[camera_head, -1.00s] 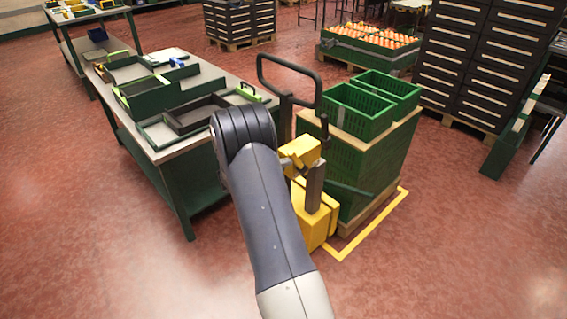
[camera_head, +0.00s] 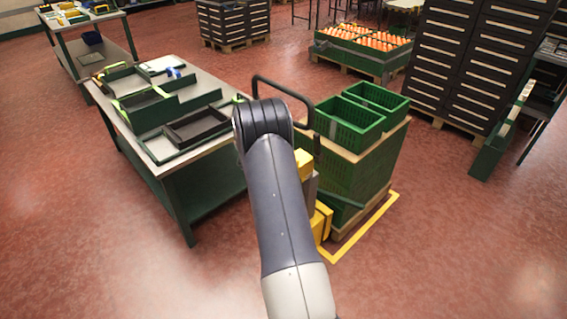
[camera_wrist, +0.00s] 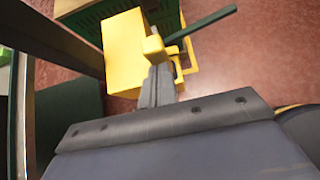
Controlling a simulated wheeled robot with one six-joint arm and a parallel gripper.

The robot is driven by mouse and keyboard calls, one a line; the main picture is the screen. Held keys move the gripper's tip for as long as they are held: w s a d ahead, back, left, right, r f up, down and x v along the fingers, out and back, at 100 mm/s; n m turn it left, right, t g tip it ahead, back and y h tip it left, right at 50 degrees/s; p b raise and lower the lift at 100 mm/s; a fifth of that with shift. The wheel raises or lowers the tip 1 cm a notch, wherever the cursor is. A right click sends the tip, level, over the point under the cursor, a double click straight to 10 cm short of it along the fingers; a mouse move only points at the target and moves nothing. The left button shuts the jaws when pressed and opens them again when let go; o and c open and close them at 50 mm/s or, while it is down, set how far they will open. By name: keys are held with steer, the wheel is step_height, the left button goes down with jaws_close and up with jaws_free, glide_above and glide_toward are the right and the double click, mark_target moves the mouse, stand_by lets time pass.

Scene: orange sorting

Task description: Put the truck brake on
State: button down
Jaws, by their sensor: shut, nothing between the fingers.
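The pallet truck stands between the workbench and the crate stack. Its dark handle loop (camera_head: 300,92) rises above, and part of its yellow body (camera_head: 320,222) shows beside my arm. In the wrist view a yellow block (camera_wrist: 125,42) of the truck is close, with a small yellow piece (camera_wrist: 153,48) at its edge. A dark green bar (camera_wrist: 203,24), perhaps the brake lever, slants up to the right; it also shows in the head view (camera_head: 341,196). My gripper (camera_wrist: 160,72) is shut and empty, its tips close to the small yellow piece; contact is unclear. My arm hides the gripper in the head view.
Green crates (camera_head: 350,120) sit on the stack right of the truck, with a yellow floor line (camera_head: 362,232) around its foot. A workbench (camera_head: 200,152) with trays stands left. Dark drawer cabinets (camera_head: 470,65) stand back right. The front floor is clear.

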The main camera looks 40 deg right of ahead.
steer(key=d+p, duration=0.1)
steer(key=d, duration=0.5)
steer(key=shift+w+d+r+y, duration=0.2)
steer(key=shift+d+r+y, duration=0.15)
steer(key=shift+r+y, duration=0.05)
steer(key=shift+d+r, duration=0.1)
steer(key=shift+d, duration=0.05)
stand_by(0.3)
steer(key=a+r, duration=0.1)
steer(key=a, duration=0.1)
steer(key=a+r+p, duration=0.1)
steer(key=a, duration=0.1)
steer(key=shift+r, duration=0.15)
step_height(320, 180, up, 9)
steer(key=a, duration=0.2)
steer(key=shift+s+a, duration=0.2)
steer(key=shift+a, duration=0.15)
